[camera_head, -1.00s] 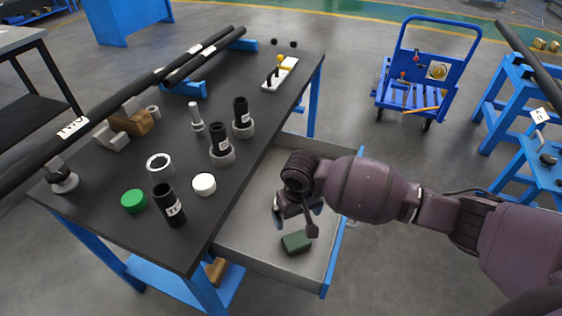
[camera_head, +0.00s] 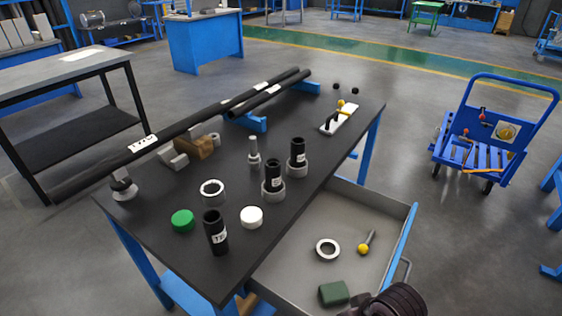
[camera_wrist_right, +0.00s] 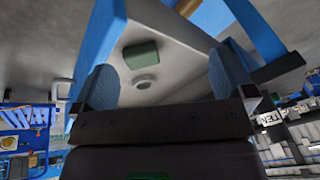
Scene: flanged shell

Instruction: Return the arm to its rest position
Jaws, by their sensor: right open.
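My right arm (camera_head: 396,304) shows only as a dark piece at the bottom edge of the head view, over the drawer's near corner. My right gripper (camera_wrist_right: 164,84) appears in the right wrist view with its two blue-padded fingers wide apart and nothing between them. Past the fingers, the green block (camera_wrist_right: 141,55) and the grey ring (camera_wrist_right: 145,81) lie in the drawer, apart from the gripper. My left gripper is in neither view.
The open drawer (camera_head: 300,262) holds a green block (camera_head: 333,293), a ring (camera_head: 327,249) and a yellow-ended tool (camera_head: 366,243). The black table (camera_head: 160,216) bears several cylinders, caps and long pipes (camera_head: 200,118). A blue cart (camera_head: 474,152) stands at right on clear floor.

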